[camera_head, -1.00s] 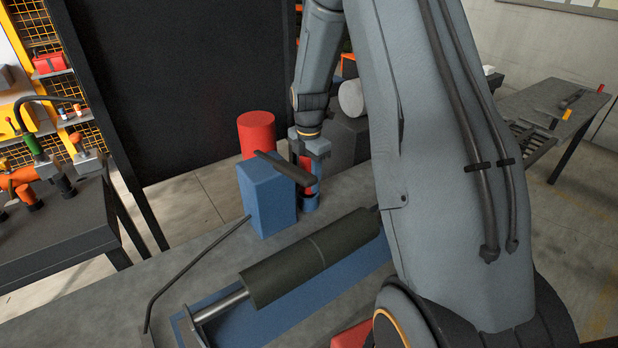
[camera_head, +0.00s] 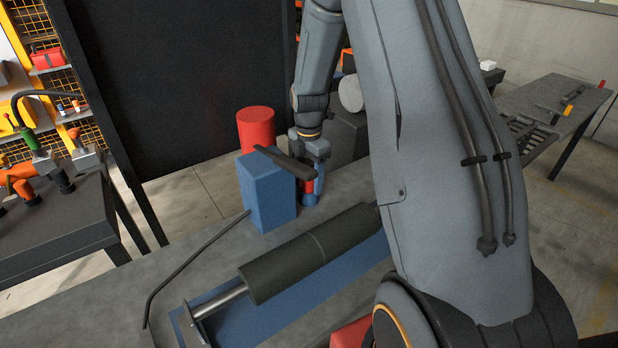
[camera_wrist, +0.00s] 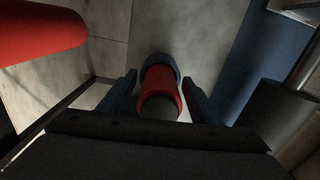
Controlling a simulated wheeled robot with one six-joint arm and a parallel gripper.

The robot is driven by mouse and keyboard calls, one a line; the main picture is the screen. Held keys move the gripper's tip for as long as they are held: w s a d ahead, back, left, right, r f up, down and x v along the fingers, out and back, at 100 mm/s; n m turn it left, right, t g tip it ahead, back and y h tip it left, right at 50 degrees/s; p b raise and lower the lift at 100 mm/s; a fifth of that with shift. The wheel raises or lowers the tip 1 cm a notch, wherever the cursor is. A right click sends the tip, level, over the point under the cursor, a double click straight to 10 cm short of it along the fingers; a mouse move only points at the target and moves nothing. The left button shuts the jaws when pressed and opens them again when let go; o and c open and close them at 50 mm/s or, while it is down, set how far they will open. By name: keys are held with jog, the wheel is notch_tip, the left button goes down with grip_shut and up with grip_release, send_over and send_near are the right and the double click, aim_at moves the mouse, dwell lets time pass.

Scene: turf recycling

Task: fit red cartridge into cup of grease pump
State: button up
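The red cartridge (camera_head: 308,187) stands upright with its lower end at the blue cup (camera_head: 309,200). In the wrist view, the cup's rim (camera_wrist: 158,58) surrounds the far end of the cartridge (camera_wrist: 160,79). How deep it sits is hard to tell. The grease pump's blue box body (camera_head: 266,192) is just left of the cup.
A red cylinder (camera_head: 256,129) is behind the pump. A dark roller (camera_head: 309,254) on a blue base (camera_head: 262,316) and a thin bent rod (camera_head: 190,263) lie on the grey bench (camera_head: 105,303) in front. My arm hides much of the right side.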

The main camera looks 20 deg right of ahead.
jog(key=shift+r+b, duration=1)
jog(key=shift+r, duration=2.95)
